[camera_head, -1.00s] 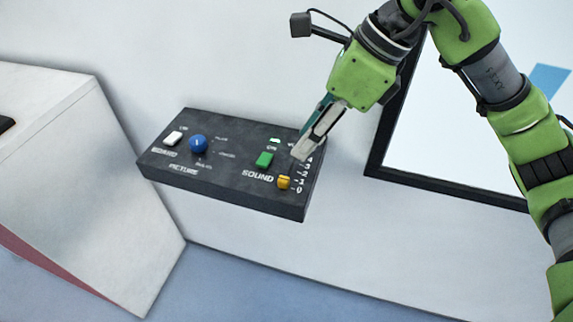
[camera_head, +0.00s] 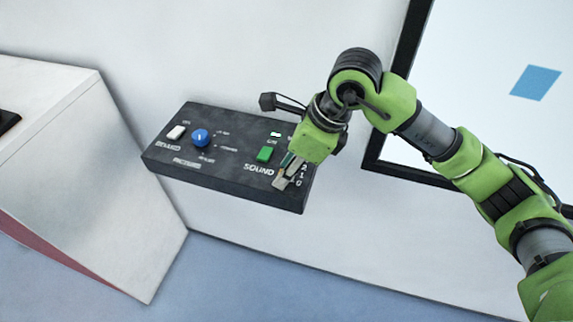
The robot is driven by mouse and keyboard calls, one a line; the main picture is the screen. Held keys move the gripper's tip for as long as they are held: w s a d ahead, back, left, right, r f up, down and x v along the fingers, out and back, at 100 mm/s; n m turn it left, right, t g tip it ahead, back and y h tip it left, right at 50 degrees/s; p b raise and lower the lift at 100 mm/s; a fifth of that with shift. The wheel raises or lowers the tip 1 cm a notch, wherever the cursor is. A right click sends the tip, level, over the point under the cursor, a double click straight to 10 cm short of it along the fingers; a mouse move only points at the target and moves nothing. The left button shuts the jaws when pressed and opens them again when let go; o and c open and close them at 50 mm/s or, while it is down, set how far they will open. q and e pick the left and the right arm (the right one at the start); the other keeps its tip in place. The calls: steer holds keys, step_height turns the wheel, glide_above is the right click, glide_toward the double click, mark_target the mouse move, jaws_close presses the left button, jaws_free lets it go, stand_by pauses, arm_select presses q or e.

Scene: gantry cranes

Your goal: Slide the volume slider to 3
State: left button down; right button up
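The dark control box (camera_head: 225,180) is on the white wall and carries a SOUND section at its right end. The volume slider's scale shows beside my gripper, with 2, 1 and 0 legible at its lower end. My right gripper (camera_head: 286,175) comes in from the right and points down, with its fingertips over the lower part of the slider track. The yellow slider knob is almost wholly hidden by the fingers. I cannot tell whether the fingers are closed on it or only beside it. My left gripper is not in view.
A green button (camera_head: 264,154) sits just left of my gripper. A blue knob (camera_head: 200,137) and a white switch (camera_head: 175,132) are on the box's left part. A white slanted cabinet (camera_head: 90,170) stands at the left, and a black-framed board (camera_head: 480,90) is at the right.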

steer(key=shift+f, duration=0.15)
jaws_close()
steer(key=shift+w+f+b, duration=0.1)
steer(key=shift+w+b, duration=0.2)
steer(key=shift+b, duration=0.05)
steer(key=w+b, duration=0.1)
steer(key=w+d+b, duration=0.1)
steer(key=w, duration=0.1)
steer(key=w+b, duration=0.1)
steer(key=w, duration=0.1)
steer(key=shift+w+d, duration=0.15)
steer(key=shift+d, duration=0.25)
steer(key=shift+w+d+b, duration=0.1)
steer(key=shift+w+b, duration=0.15)
steer(key=shift+b, duration=0.05)
jaws_free()
